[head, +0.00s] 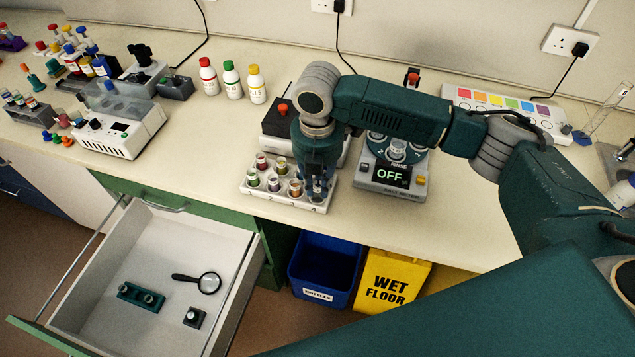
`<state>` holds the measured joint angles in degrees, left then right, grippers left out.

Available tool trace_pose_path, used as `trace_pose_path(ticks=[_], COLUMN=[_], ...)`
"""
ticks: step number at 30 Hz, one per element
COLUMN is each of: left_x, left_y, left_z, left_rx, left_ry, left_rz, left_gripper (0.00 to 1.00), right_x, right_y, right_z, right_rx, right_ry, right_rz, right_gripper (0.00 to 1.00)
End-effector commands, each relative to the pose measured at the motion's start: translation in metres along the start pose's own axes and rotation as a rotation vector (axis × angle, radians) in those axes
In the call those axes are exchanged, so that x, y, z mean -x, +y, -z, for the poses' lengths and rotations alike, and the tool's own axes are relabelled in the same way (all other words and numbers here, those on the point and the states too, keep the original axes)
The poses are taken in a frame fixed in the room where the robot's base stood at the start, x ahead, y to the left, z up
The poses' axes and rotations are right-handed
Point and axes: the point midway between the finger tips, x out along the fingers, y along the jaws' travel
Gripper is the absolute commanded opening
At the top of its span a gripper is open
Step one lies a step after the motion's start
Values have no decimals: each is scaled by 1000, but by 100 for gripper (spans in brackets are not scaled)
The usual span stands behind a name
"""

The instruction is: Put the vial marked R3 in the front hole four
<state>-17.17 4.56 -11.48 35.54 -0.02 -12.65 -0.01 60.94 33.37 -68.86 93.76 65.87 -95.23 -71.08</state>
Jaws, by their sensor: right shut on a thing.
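A pale vial rack (287,203) stands near the front edge of the bench, with several coloured-cap vials in its holes. My right gripper (317,181) comes down over the rack's front right end. It is shut on a vial (318,190), which is upright at the rightmost front place and mostly hidden by the fingers. I cannot see how deep it sits. Other vials stand to its left in the front row (274,183) and behind (262,161). The markings are too small to read, so I cannot confirm R3. My left gripper is not in view.
Behind the gripper is a dark box with a red knob (283,108). Capped bottles (231,80) stand at the back left. An open drawer (150,240) juts out below the bench.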

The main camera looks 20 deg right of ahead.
Motion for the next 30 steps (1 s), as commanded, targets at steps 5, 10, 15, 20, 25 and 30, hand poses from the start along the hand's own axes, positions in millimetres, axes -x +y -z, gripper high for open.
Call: trace_pose_path(ticks=[5, 10, 15, 20, 25, 30], left_x=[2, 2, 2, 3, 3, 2], left_y=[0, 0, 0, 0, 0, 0], left_z=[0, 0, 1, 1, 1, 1], left_rx=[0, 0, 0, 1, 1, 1], left_ry=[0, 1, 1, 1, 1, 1], left_rz=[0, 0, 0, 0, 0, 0], left_gripper=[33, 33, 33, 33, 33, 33], right_x=[-8, -8, -12, -14, -14, -12], right_y=[0, 0, 0, 0, 0, 0], right_z=[0, 0, 0, 0, 0, 0], right_rx=[1, 1, 0, 0, 1, 1], right_ry=[-1, 0, 0, 0, 0, -1], right_rz=[-1, -1, -1, -1, -1, -2], right_gripper=[7, 7, 7, 34, 37, 37])
